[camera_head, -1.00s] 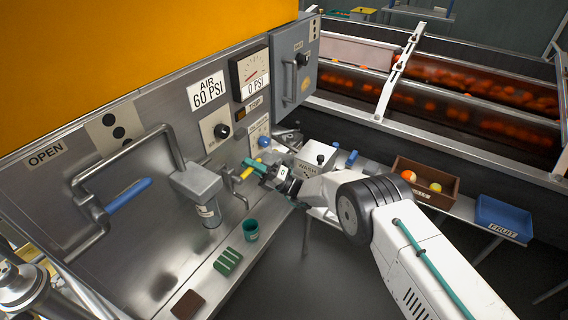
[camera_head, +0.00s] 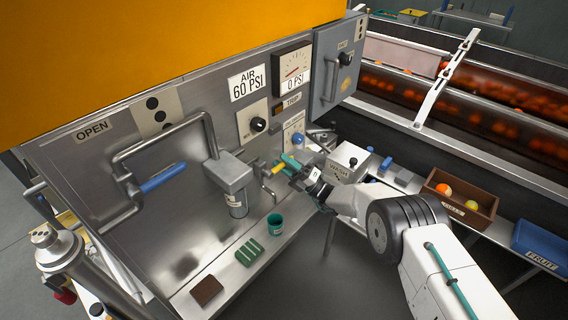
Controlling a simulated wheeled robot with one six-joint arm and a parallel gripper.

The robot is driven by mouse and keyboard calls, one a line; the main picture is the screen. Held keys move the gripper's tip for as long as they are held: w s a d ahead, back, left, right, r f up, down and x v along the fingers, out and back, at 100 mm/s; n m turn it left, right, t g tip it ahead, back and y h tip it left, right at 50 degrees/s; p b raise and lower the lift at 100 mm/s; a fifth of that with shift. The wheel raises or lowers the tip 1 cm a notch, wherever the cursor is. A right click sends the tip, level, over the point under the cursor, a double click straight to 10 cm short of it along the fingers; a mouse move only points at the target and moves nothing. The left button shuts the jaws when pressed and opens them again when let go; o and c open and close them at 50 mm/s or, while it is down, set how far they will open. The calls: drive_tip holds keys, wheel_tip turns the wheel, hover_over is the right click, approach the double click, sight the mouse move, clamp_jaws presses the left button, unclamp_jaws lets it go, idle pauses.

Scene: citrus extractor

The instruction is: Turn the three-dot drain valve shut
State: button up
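A plate with three black dots (camera_head: 155,112) is on the steel panel, right of an OPEN sign (camera_head: 93,131). Below it is a valve with a blue lever handle (camera_head: 163,177), at the left leg of a bent grey pipe (camera_head: 165,140). The lever slants up to the right, across the space inside the pipe's bend. My gripper (camera_head: 291,164) is well to the right of this lever, close to a tap with a yellow handle (camera_head: 274,169). I cannot tell whether it touches the yellow handle or whether its fingers are open or shut.
A brown block (camera_head: 207,291) is on the ledge. A WASH box (camera_head: 348,160) stands right.

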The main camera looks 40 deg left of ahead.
drive_tip(key=v, duration=0.8)
idle(0.5)
